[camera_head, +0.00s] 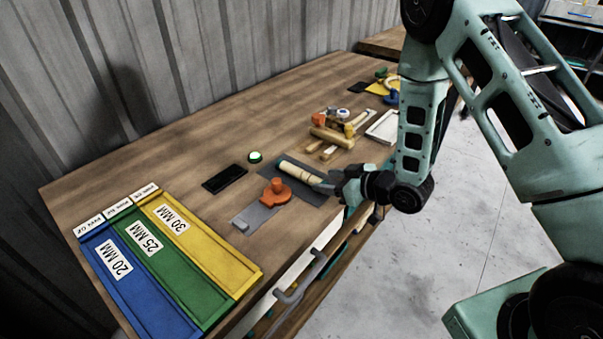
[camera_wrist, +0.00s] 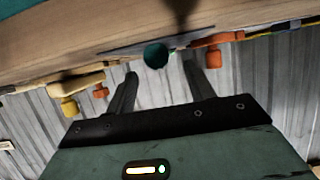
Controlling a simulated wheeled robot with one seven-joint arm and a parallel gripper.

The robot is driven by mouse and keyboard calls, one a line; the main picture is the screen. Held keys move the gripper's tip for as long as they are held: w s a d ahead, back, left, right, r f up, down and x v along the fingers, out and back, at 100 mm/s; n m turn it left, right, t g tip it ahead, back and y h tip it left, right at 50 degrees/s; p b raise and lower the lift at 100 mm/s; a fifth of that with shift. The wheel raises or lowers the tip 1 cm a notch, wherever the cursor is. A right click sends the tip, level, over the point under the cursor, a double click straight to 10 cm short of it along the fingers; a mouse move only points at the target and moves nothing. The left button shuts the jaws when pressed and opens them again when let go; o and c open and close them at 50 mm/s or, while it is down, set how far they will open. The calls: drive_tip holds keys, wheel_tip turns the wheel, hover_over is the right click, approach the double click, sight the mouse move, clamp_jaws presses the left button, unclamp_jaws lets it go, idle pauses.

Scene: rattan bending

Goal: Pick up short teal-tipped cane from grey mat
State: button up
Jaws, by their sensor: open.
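The short pale cane (camera_head: 299,171) lies on the dark grey mat (camera_head: 312,196) near the front edge of the wooden bench. In the wrist view its round teal end (camera_wrist: 156,55) faces me, and the cane's length behind it is hidden. My gripper (camera_head: 329,182) is at the right end of the cane, low over the mat. In the wrist view my gripper (camera_wrist: 160,68) is open, with one finger on each side of the teal end and visible gaps between. I cannot tell whether the fingertips reach past the end.
An orange tool (camera_head: 277,192) on a grey plate (camera_head: 250,218) stands left of the mat. Wooden tools (camera_head: 331,137) lie behind it, and a white tray (camera_head: 383,127) farther right. A black pad (camera_head: 225,179), a green button (camera_head: 255,157) and blue, green and yellow trays (camera_head: 205,245) are left.

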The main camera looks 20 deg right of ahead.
sight(315, 178)
drive_tip(key=p+x, duration=0.2)
drive_tip(key=x, duration=0.2)
drive_tip(key=shift+w+a, duration=0.3)
drive_tip(key=shift+w, duration=0.05)
drive_tip(key=shift+w+a+f, duration=0.15)
drive_tip(key=shift+w+f, duration=0.05)
drive_tip(key=shift+w, duration=0.05)
drive_tip(key=shift+c, duration=0.3)
drive_tip(key=c, duration=1)
